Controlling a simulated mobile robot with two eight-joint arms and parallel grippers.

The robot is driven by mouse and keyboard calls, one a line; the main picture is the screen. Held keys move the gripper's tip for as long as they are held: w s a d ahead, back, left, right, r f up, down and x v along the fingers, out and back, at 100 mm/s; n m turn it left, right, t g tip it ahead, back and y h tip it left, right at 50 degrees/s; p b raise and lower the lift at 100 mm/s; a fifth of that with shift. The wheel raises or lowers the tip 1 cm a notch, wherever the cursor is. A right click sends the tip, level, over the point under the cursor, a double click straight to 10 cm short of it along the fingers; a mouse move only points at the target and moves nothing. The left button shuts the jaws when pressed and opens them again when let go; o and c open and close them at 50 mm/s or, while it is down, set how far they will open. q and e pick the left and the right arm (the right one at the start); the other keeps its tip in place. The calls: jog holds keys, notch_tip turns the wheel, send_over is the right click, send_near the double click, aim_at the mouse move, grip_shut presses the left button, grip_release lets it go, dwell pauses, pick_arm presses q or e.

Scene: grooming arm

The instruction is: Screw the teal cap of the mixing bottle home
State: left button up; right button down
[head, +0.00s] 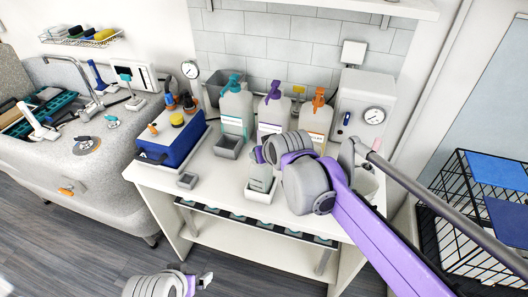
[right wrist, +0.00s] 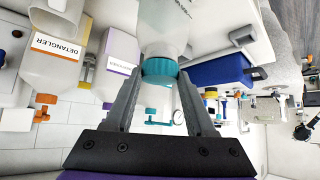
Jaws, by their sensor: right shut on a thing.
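The mixing bottle (right wrist: 164,35) shows in the right wrist view, which is upside down, as a translucent body with a teal cap (right wrist: 160,70). My right gripper (right wrist: 160,76) has one finger on each side of the cap and is shut on it. The cap sits at the bottle's neck; how far it is threaded cannot be told. In the head view the bottle (head: 261,178) stands in a small white holder (head: 262,194), its top hidden behind my right arm. Part of my left arm (head: 152,286) shows at the bottom edge; its jaw state is unclear.
Behind stand large pump bottles with teal (head: 232,82), purple (head: 273,92) and orange (head: 318,98) tops. A blue box (head: 168,143) and small grey trays (head: 228,146) lie to the left. A gauge unit (head: 374,115) stands right. The front counter edge is largely clear.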

jog(key=shift+a, duration=0.1)
dwell(0.3)
jog(key=shift+s+a+m+h+p, duration=0.15)
jog(key=shift+m+h+p, duration=0.15)
jog(key=shift+m+h, duration=0.4)
jog(key=shift+a+r+m+h+p, duration=0.15)
jog(key=shift+m+h+p, duration=0.5)
jog(key=shift+m, duration=0.45)
pick_arm(q)
jog(key=shift+w+r, duration=0.25)
jog(key=shift+r, duration=0.45)
jog(key=shift+w+r, duration=0.25)
jog(key=shift+r, duration=0.45)
pick_arm(e)
jog(key=shift+f+m+h, duration=0.2)
jog(key=shift+m+h, duration=0.35)
jog(key=shift+m, duration=0.05)
pick_arm(q)
jog(key=shift+r, duration=0.1)
pick_arm(e)
jog(key=shift+a, duration=0.1)
